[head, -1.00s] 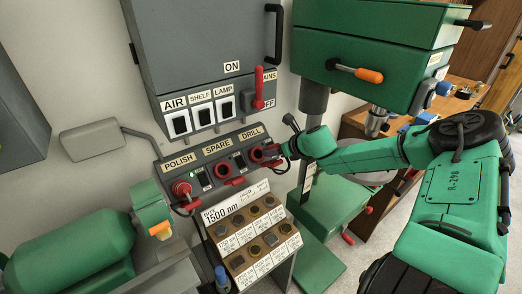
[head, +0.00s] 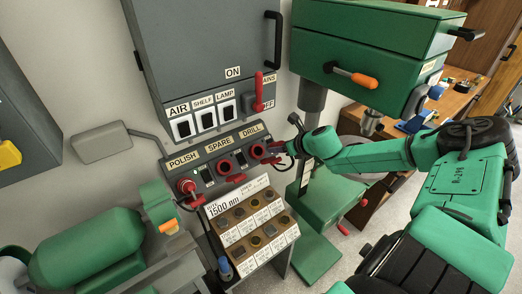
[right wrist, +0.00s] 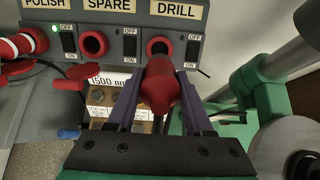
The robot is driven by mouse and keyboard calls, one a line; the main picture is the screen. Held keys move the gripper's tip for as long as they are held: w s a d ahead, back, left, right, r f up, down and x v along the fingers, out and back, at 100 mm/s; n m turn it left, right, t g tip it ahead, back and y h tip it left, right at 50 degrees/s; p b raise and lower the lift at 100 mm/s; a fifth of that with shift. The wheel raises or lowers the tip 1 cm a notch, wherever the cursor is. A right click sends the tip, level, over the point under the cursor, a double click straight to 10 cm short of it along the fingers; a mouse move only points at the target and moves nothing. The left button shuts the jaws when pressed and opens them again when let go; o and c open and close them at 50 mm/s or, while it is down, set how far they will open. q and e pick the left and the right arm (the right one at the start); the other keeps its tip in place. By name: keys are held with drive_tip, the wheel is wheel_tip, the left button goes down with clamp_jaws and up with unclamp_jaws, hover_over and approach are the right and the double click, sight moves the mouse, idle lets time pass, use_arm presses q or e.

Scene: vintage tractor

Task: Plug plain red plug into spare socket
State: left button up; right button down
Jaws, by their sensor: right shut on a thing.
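The plain red plug (right wrist: 160,88) is between the dark fingers of my right gripper (right wrist: 158,98), which is shut on it. In the right wrist view it is just in front of the DRILL socket (right wrist: 160,46), whose dark opening shows above it, so it looks drawn out. In the head view my right gripper (head: 284,150) is just right of the DRILL socket (head: 258,152). The SPARE socket (right wrist: 94,44) is an empty red ring left of DRILL; it also shows in the head view (head: 225,167). My left gripper is not in view.
A red plug with white bands (head: 188,187) sits in the POLISH socket, with a green light by it. Red covers hang below the sockets. A sorted bit box (head: 250,230) stands below the panel. The green drill press (head: 315,195) is close on the right.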

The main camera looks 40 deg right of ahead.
drive_tip(key=a+b, duration=0.6)
drive_tip(key=a, duration=0.9)
drive_tip(key=shift+w+a+r, duration=0.15)
drive_tip(key=shift+w+r, duration=0.05)
drive_tip(key=shift+w, duration=0.2)
drive_tip(key=shift+f, duration=0.1)
drive_tip(key=shift+w+d+f+b, duration=0.2)
drive_tip(key=shift+w+f+b, duration=0.2)
drive_tip(key=shift+b, duration=0.2)
drive_tip(key=shift+g, duration=0.6)
drive_tip(key=b+x, duration=0.2)
drive_tip(key=x, duration=0.3)
drive_tip(key=shift+w+r, duration=0.1)
drive_tip(key=shift+w, duration=0.1)
drive_tip(key=shift+w+a+f+b, duration=0.15)
drive_tip(key=shift+w+f+b, duration=0.2)
drive_tip(key=shift+w, duration=0.3)
